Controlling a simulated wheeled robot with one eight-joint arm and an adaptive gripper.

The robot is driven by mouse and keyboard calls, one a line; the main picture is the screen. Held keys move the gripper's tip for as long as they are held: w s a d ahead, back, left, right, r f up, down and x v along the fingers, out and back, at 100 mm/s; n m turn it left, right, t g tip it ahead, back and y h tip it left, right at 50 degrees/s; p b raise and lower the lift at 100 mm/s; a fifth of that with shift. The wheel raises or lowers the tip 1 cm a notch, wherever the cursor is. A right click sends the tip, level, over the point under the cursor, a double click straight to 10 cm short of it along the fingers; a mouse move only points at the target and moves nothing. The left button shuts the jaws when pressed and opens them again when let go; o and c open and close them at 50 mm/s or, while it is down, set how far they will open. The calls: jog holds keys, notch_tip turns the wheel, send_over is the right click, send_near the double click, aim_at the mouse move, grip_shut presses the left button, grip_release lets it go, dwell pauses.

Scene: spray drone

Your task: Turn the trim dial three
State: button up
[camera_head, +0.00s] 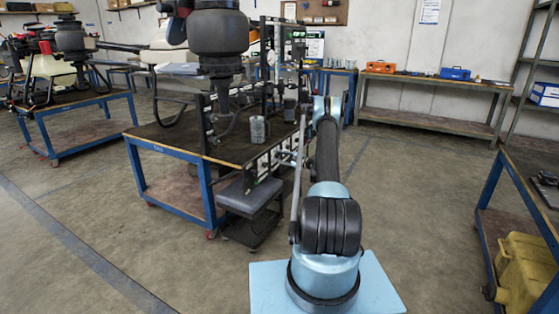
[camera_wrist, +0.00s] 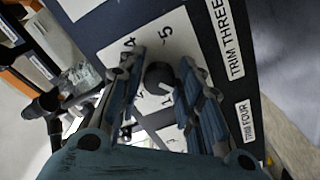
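The trim three dial is a round dark knob (camera_wrist: 158,76) on a white plate (camera_wrist: 172,47) with printed numbers, among them 4 and 5. The label "TRIM THREE" (camera_wrist: 225,38) is beside it on the dark panel. In the wrist view my gripper (camera_wrist: 158,82) is open, with one finger on each side of the knob. Gaps show between fingers and knob; contact is not visible. The knob's lower part and part of its scale are hidden. In the head view the panel (camera_head: 263,163) is on the bench front, with my arm reaching to it and covering its right part.
A "TRIM FOUR" label (camera_wrist: 242,121) and a partly hidden white plate are below the dial. A blue-framed bench (camera_head: 172,153) carries a metal canister (camera_head: 258,130).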

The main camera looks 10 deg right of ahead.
jog(key=c, duration=0.4)
